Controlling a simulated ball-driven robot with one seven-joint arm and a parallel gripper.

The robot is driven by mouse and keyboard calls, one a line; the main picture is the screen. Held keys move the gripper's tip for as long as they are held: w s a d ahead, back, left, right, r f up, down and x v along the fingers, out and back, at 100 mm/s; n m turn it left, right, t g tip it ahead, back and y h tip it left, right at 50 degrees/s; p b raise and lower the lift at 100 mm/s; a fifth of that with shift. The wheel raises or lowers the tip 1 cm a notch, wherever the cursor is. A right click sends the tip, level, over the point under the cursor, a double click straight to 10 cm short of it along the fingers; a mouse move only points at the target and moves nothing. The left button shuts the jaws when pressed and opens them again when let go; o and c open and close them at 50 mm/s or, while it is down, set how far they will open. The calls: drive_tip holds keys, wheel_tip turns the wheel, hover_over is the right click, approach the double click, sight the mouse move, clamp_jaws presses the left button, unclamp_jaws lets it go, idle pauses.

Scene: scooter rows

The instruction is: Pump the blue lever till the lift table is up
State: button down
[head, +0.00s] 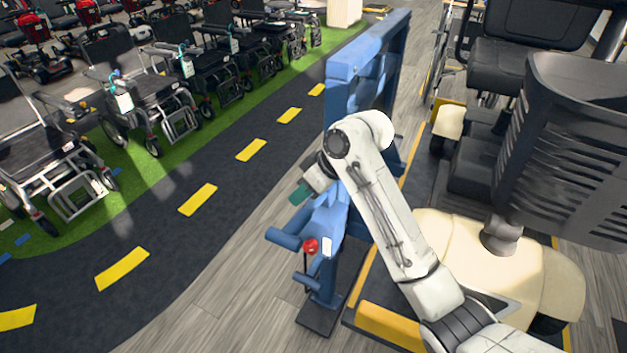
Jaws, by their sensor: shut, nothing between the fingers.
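A blue steel frame (368,62) stands in the middle of the head view, with blue bars at its near lower end. One thick blue bar, which looks like the lever (284,239), sticks out to the left beside a red knob (310,246). The lift table (390,326), a dark platform with yellow edges, lies low near the floor and carries a cream and black scooter (470,255). My gripper (299,195), with teal fingertips, is shut and empty. It appears just above the blue bars; I cannot tell whether it touches them. My arm hides part of the frame and platform.
A dark path (165,240) with yellow dashes runs along the left. Wheelchairs (50,160) and walkers stand in rows on green turf (150,175) beyond it. Wooden floor (235,300) is clear between the path and the blue frame.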

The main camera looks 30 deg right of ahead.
sight(289, 222)
drive_tip(key=shift+s+a+f+p, duration=0.1)
drive_tip(key=shift+a+f, duration=0.05)
drive_tip(key=shift+f, duration=0.7)
drive_tip(key=shift+s+a+f+p, duration=0.1)
drive_tip(key=shift+f+p, duration=0.05)
drive_tip(key=shift+f, duration=0.7)
drive_tip(key=shift+s+a+f+p, duration=0.1)
drive_tip(key=shift+a+f, duration=0.05)
drive_tip(key=shift+f, duration=0.7)
drive_tip(key=shift+a+f, duration=0.1)
